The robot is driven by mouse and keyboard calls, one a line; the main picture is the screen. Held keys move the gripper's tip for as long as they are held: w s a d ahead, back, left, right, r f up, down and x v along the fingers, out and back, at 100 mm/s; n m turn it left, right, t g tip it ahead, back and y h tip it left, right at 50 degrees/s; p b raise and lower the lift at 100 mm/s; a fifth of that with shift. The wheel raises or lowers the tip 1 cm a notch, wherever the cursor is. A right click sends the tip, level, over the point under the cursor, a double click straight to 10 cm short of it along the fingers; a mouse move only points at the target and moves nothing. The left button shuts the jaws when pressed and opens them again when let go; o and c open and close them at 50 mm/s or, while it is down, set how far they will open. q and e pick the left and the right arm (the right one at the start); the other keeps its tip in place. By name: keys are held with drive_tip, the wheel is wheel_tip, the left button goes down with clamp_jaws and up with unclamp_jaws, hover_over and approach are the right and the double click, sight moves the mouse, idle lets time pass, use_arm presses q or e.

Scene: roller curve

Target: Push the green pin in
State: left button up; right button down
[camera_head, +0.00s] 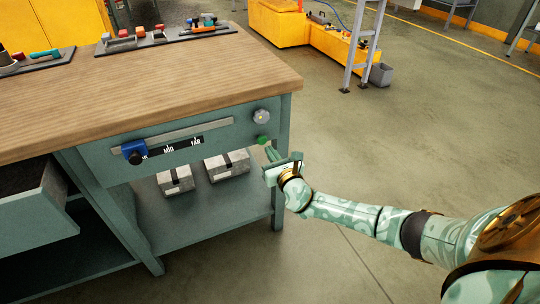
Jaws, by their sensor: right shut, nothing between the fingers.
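The green pin (263,140) sits on the front panel of the teal workbench, near its right end, just below a grey round knob (261,116). My right gripper (271,154) is shut and empty, with its fingertips just below and right of the pin. Whether the fingertips touch the pin I cannot tell. A blue slider block (134,152) with a dark knob stands at the left end of a metal rail on the same panel, above a label strip. My left gripper is not in view.
The wooden benchtop (130,90) carries tool trays at its back. An open drawer (38,216) juts out at the left. Two grey metal blocks, one of them at the right (227,165), lie on the lower shelf.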

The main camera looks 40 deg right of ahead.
use_arm(q)
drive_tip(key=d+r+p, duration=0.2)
drive_tip(key=p, duration=0.1)
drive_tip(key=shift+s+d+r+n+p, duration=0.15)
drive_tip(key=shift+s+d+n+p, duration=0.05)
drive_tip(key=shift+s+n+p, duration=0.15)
use_arm(e)
drive_tip(key=v, duration=1)
drive_tip(key=shift+s, duration=0.2)
drive_tip(key=shift+a+f, duration=0.1)
drive_tip(key=shift+f, duration=0.05)
